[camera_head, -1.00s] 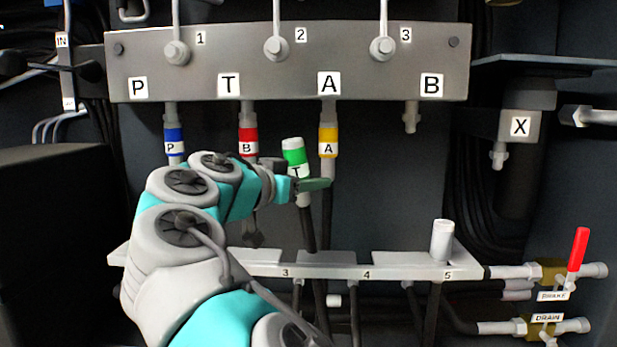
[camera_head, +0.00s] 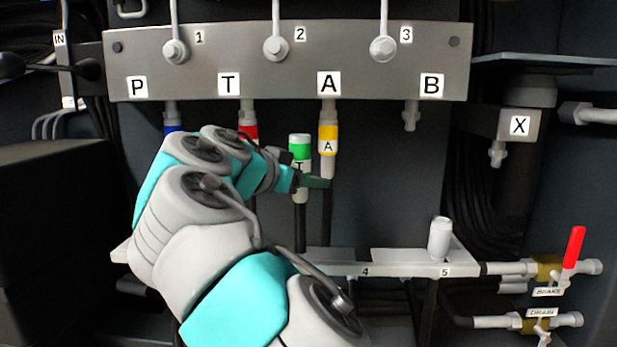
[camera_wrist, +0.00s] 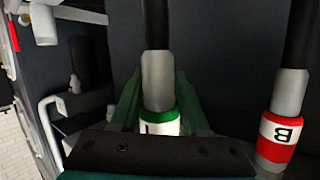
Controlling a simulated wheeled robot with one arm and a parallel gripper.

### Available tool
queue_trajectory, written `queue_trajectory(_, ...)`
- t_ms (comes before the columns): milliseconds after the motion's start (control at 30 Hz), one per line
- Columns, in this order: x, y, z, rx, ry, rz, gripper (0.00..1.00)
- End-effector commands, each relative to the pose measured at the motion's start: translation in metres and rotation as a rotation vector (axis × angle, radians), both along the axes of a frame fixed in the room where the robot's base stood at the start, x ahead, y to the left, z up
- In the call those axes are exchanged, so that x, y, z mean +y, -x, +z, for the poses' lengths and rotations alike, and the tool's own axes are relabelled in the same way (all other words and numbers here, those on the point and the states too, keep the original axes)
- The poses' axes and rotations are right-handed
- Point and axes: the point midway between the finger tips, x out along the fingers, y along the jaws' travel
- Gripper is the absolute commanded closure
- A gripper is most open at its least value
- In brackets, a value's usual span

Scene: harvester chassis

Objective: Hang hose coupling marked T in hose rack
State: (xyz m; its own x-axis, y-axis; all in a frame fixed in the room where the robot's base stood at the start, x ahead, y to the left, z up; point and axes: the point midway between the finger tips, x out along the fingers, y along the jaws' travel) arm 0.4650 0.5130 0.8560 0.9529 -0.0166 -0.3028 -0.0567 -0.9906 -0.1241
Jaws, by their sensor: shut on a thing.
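The hose coupling marked T (camera_head: 300,153), grey with a green band, is upright below the manifold, between the red-banded and yellow-banded couplings. My gripper (camera_head: 312,182) is shut on it; in the wrist view the green fingers (camera_wrist: 160,105) lie on both sides of its grey body, and its label is partly cut off. Its black hose (camera_head: 300,232) hangs down to the hose rack (camera_head: 410,262). The rack is a pale horizontal bar with slots; labels 4 and 5 show, and my arm hides its left part. The coupling is above the rack, apart from it.
The yellow coupling A (camera_head: 328,138) hangs from port A close to the right. The red coupling B (camera_wrist: 281,130) is on port T. A grey fitting (camera_head: 440,238) stands in the rack by label 5. Port B (camera_head: 411,115) carries no hose. A red-handled valve (camera_head: 574,247) is at right.

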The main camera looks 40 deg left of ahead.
Motion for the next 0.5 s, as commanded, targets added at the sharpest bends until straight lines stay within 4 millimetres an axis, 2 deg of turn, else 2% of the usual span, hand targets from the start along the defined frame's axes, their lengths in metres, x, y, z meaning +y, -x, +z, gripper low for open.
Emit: queue_trajectory(500,0.0031,0.0062,0.0019,-0.003,-0.001,0.001,1.0)
